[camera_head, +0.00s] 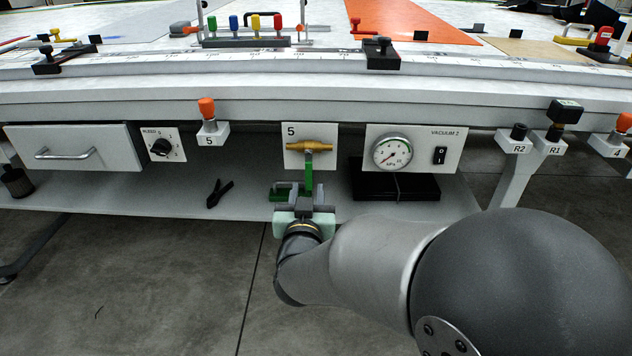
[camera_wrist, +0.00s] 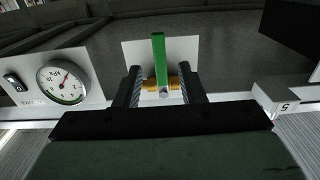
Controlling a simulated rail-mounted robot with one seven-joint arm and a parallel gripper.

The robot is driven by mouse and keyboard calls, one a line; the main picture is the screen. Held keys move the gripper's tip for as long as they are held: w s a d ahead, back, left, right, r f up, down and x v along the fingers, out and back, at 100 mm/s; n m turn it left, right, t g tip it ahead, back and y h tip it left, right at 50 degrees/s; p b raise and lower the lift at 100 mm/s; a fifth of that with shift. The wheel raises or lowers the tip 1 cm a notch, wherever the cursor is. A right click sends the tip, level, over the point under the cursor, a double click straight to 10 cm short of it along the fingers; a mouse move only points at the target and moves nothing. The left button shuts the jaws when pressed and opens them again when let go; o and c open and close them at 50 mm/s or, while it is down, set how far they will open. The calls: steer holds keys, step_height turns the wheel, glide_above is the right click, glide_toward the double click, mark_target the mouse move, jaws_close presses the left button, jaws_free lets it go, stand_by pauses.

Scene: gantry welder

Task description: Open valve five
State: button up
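Valve five is on a white plate marked 5 (camera_head: 295,158) under the table's front edge. It has a brass body (camera_head: 311,145) and a green lever (camera_head: 309,170) that hangs straight down. My gripper (camera_head: 306,190) is in front of and below the valve, partly hiding the lever's lower end. In the wrist view, which is turned upside down, my gripper (camera_wrist: 161,80) has its two dark fingers apart, one on each side of the green lever (camera_wrist: 159,58) and brass body (camera_wrist: 150,85). I see gaps between fingers and lever; I cannot tell the depth.
A pressure gauge (camera_head: 392,153) and a switch (camera_head: 439,155) sit on the panel to the right. A knob (camera_head: 161,147) and a drawer (camera_head: 70,152) are to the left. An orange-topped post marked 5 (camera_head: 207,108) stands left of the valve. A black clamp (camera_head: 219,192) lies on the lower shelf.

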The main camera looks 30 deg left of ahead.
mark_target(307, 179)
steer(key=shift+x, duration=2.1)
jaws_close()
steer(key=shift+s+a+b, duration=0.1)
steer(key=shift+b, duration=0.2)
